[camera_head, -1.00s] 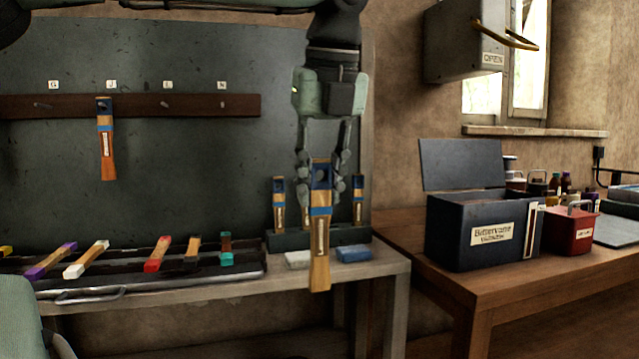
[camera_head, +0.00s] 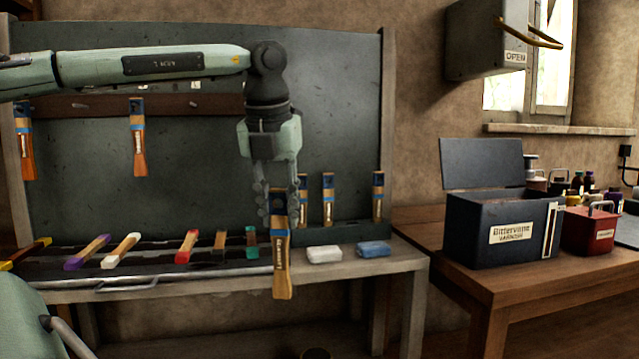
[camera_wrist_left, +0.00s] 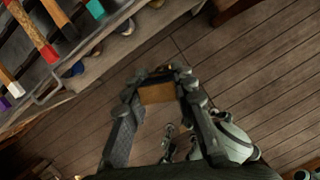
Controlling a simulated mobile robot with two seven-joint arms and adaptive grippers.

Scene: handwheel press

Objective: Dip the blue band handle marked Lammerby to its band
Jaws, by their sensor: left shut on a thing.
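My left gripper (camera_head: 280,198) comes down from above in the head view, its fingers shut around the top of a blue band handle (camera_head: 281,255). The handle hangs upright, dark blue at the top with a lighter blue band and bare wood below. Its label is too small to read surely. It hangs in front of the bench edge, well left of the open dark box (camera_head: 475,248) labelled as varnish. In the left wrist view the handle's wooden end (camera_wrist_left: 157,94) shows between the fingers (camera_wrist_left: 158,84).
Similar blue-banded handles hang on the wall rail (camera_head: 90,106) and stand in a rack (camera_head: 345,233). Coloured handles lie on the bench tray (camera_head: 150,268). A red box (camera_head: 588,236) stands right of the dark box.

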